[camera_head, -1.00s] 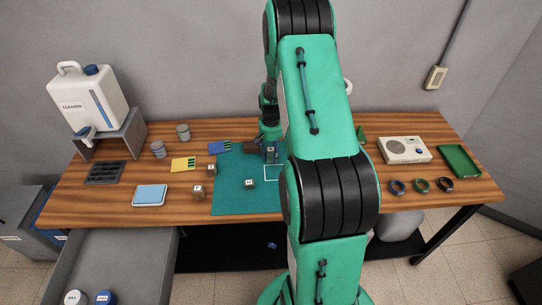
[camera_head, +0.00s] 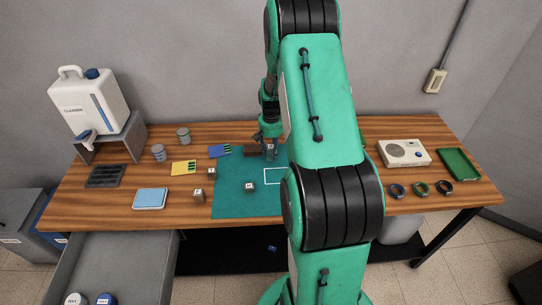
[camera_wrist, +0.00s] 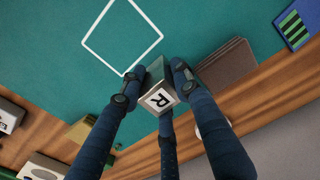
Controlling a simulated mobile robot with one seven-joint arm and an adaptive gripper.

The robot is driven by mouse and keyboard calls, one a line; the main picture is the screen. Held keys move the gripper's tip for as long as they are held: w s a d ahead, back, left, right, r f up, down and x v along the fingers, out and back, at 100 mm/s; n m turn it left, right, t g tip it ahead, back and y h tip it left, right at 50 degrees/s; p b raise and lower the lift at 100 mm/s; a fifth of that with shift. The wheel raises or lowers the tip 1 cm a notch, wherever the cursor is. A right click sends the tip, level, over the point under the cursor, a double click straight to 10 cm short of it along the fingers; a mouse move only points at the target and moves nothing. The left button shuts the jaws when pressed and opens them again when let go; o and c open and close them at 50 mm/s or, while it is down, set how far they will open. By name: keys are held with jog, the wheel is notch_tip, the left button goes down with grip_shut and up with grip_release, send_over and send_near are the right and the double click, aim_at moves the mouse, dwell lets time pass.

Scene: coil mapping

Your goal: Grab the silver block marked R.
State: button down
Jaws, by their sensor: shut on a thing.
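The silver block marked R (camera_wrist: 158,99) is between the fingers of my gripper (camera_wrist: 156,80) in the wrist view, with its R face toward the camera. Dark fingers press on it from the sides, and another finger is in front of its lower edge. In the head view my gripper (camera_head: 269,143) is over the back of the teal mat (camera_head: 230,198), with the block (camera_head: 271,152) small at its tips. I cannot tell how far the block is above the surface.
A white square outline (camera_head: 275,177) is on the mat. A brown stack (camera_wrist: 225,66) lies close beside my gripper. Small blocks (camera_head: 249,187) (camera_head: 198,194) stand to the left. A blue card (camera_head: 220,151) lies near the mat's back left corner. Rings (camera_head: 421,188) lie at right.

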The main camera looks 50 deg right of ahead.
jog(key=s+a, duration=0.3)
jog(key=s, duration=0.1)
jog(key=s+a, duration=0.3)
jog(key=s, duration=0.1)
jog(key=s+a+r+p, duration=0.1)
jog(key=s+a, duration=0.3)
jog(key=shift+s+r, duration=0.1)
jog(key=shift+s, duration=0.05)
dwell(0.6)
